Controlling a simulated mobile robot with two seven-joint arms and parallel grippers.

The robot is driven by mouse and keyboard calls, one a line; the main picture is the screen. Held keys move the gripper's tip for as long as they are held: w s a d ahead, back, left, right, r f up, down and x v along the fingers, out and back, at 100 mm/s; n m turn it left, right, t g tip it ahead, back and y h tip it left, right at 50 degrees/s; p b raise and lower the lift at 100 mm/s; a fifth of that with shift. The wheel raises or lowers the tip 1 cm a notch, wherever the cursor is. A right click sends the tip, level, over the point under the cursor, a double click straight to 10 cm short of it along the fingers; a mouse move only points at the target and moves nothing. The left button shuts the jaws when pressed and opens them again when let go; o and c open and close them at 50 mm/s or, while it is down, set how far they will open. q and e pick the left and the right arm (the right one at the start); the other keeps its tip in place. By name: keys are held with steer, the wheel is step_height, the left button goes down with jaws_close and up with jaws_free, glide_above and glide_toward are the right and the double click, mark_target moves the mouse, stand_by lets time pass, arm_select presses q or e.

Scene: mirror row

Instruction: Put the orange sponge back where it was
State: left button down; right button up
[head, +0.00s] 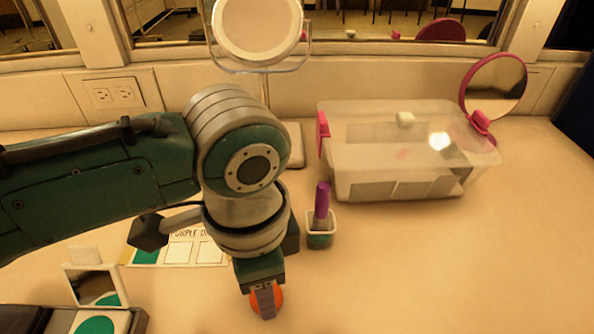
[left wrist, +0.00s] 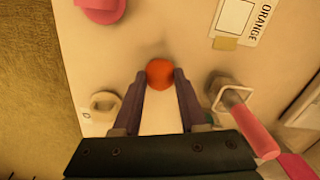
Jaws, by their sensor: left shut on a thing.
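The orange sponge (head: 267,301) is at the tips of my left gripper (head: 262,291) in the head view, low in the middle of the picture. In the left wrist view the sponge (left wrist: 160,73) shows as a small orange round between the two fingertips (left wrist: 160,84). The left gripper is shut on it and points down over the pale counter. I cannot tell whether the sponge touches the counter. A white card (left wrist: 236,18) lettered ORANGE lies at the top right of the left wrist view, apart from the sponge. My right gripper is not in view.
A small cup (head: 320,241) with a purple stick stands right of my gripper. A lettered card (head: 208,254) lies partly behind my arm. A clear bin (head: 400,180) and round mirrors (head: 495,86) stand behind. The front right counter is clear.

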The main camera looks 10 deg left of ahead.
arm_select(q)
steer(key=shift+c, duration=2.2)
jaws_free()
step_height(320, 180, up, 11)
steer(key=p, duration=0.4)
steer(key=s+d+n+t+h, duration=0.1)
steer(key=s+d+n+h, duration=0.2)
steer(key=s, duration=0.2)
steer(key=s+a+n+t+y, duration=0.2)
steer(key=s+a+n, duration=0.4)
steer(key=a, duration=0.6)
steer(key=shift+s+a+r+n+t+y, duration=0.15)
steer(key=shift+s+r+n+t+y, duration=0.2)
steer(key=shift+s, duration=0.25)
steer(key=shift+f, duration=0.1)
